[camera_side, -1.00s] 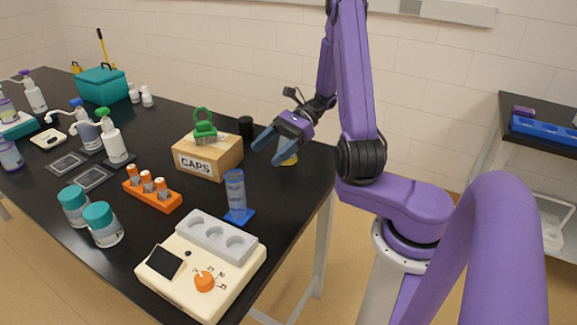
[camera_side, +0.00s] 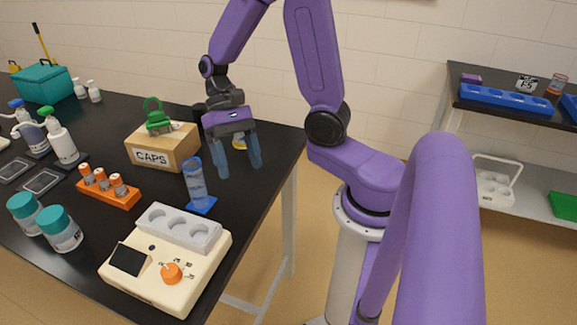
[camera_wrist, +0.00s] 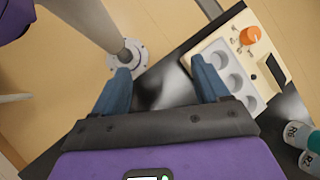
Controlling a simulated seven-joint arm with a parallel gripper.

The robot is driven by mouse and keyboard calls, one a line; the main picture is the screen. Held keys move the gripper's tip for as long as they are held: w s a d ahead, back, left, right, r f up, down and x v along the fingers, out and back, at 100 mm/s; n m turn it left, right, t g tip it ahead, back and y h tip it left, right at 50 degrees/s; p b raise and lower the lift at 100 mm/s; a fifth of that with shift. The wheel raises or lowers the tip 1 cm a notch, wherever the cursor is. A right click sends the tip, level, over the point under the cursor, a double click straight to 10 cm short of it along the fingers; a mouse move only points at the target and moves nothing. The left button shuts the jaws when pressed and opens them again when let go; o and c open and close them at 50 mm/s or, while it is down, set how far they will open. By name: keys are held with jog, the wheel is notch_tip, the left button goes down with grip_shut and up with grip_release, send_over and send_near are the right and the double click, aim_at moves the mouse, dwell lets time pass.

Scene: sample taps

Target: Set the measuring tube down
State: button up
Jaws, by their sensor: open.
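The measuring tube (camera_side: 195,183) is a clear blue cylinder on a flat blue foot. It stands upright on the black table (camera_side: 240,205), behind the cream mixer-like device. My gripper (camera_side: 239,168) is open and empty, with its blue fingers pointing down. In the side view it is to the right of the tube and apart from it. In the wrist view my gripper (camera_wrist: 162,82) shows nothing between its fingers but dark table and floor beyond the edge. The tube is not visible there.
The cream device (camera_side: 165,262) with grey wells (camera_side: 180,226) is in front of the tube. A CAPS box (camera_side: 163,147) with a green item on top is behind left. An orange rack (camera_side: 108,188) stands left. The table's right edge is close to my gripper.

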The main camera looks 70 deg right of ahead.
jog(key=s+a+r+n+t+h, duration=0.2)
jog(key=s+r+n+t+h, duration=0.1)
jog(key=s+n, duration=0.9)
jog(key=n+t+h, duration=0.1)
jog(key=n+t, duration=0.1)
jog(key=n, duration=0.3)
jog(key=shift+a+n+t+h, duration=0.15)
jog(key=shift+n+t+h, duration=0.15)
jog(key=shift+n+h, duration=0.1)
